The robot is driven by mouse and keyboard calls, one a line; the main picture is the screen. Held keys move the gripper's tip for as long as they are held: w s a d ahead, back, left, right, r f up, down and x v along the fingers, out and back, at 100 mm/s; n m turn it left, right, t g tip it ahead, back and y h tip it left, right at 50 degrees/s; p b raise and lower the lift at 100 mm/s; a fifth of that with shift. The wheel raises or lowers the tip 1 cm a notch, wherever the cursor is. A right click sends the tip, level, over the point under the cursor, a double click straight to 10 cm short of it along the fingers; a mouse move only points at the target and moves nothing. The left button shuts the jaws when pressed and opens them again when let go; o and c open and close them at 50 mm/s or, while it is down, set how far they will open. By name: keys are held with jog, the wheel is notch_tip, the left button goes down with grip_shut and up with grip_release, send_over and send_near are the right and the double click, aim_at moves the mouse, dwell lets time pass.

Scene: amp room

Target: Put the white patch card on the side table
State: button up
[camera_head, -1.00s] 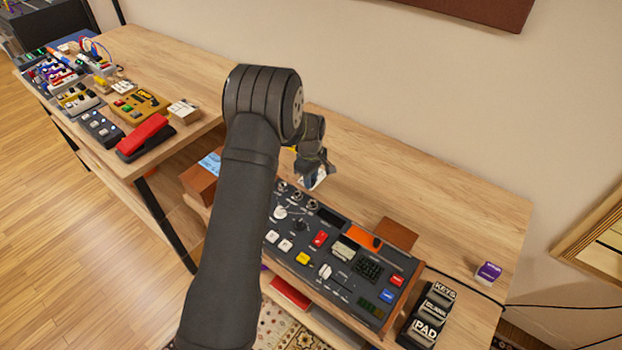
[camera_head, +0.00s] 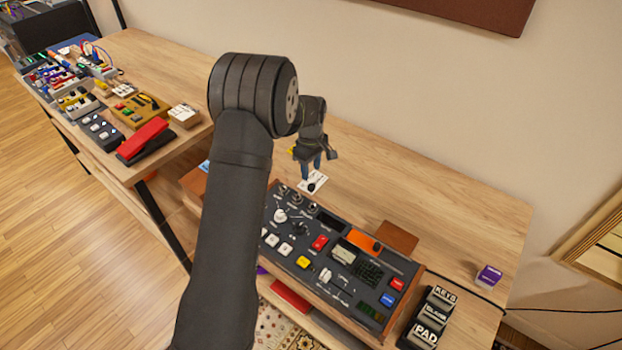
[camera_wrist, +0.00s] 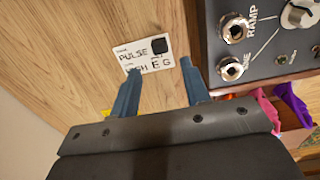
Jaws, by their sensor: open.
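The white patch card (camera_head: 316,179) lies flat on the wooden tabletop (camera_head: 440,190), just behind the dark synth panel. In the wrist view the card (camera_wrist: 130,52) shows handwriting, including "PULSE", and a black square. My gripper (camera_head: 312,170) is directly above the card, pointing down, with its two blue fingers apart. In the wrist view the gripper (camera_wrist: 161,68) has one fingertip over the card's lower edge and the other beside its right end; nothing is gripped. I cannot tell whether a fingertip touches the card.
The synth (camera_head: 335,255) with knobs and buttons stands close in front of the card. A purple box (camera_head: 488,276) and a pedal marked PAD (camera_head: 427,320) are at the right. Another table (camera_head: 180,75) at the left holds several pedals and a red pedal (camera_head: 143,138). The tabletop behind the synth is mostly clear.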

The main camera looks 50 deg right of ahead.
notch_tip(320, 180, up, 5)
jog(key=shift+r, duration=0.1)
dwell(0.4)
send_over(311, 185)
jog(key=shift+f, duration=4.15)
